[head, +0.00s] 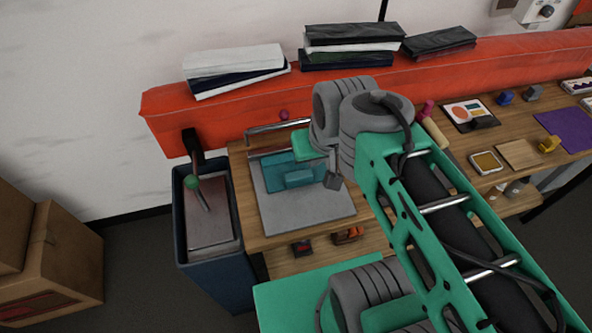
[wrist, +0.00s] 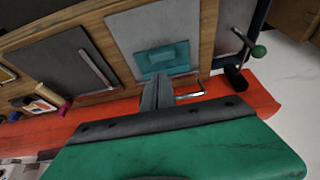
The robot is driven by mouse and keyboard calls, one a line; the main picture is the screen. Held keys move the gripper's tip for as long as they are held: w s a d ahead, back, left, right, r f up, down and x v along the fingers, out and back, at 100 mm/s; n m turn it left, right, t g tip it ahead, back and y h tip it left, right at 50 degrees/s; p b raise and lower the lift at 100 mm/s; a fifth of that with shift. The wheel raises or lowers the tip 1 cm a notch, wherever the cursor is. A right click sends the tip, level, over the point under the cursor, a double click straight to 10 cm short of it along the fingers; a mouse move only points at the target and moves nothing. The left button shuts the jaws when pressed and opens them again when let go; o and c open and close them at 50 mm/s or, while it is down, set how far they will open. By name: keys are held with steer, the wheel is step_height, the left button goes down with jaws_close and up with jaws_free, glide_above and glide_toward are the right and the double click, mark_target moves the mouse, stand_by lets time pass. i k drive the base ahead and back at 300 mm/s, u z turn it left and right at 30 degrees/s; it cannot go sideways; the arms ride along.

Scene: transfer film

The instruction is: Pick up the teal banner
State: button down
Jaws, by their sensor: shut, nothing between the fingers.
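The teal banner (head: 278,171) lies on a grey board (head: 290,214) at the left end of the wooden bench, with a smaller raised teal piece on it. In the wrist view the banner (wrist: 178,66) lies beyond my fingertips. My gripper (head: 333,182) hangs over the board at the banner's right side. In the wrist view its fingers (wrist: 156,80) are together with nothing between them. I cannot tell exactly how high the fingertips are above the board.
A metal bar (head: 278,127) runs along the board's back edge. A dark blue bin (head: 207,255) with a green-knobbed lever (head: 192,182) stands at left. An orange beam (head: 235,110) with stacked folded cloths (head: 234,65) runs behind. Small blocks and cards lie at right.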

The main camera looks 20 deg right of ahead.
mark_target(280, 171)
steer(key=k, duration=1)
steer(key=u, duration=1.75)
steer(key=i, duration=0.9)
steer(key=z, duration=1.2)
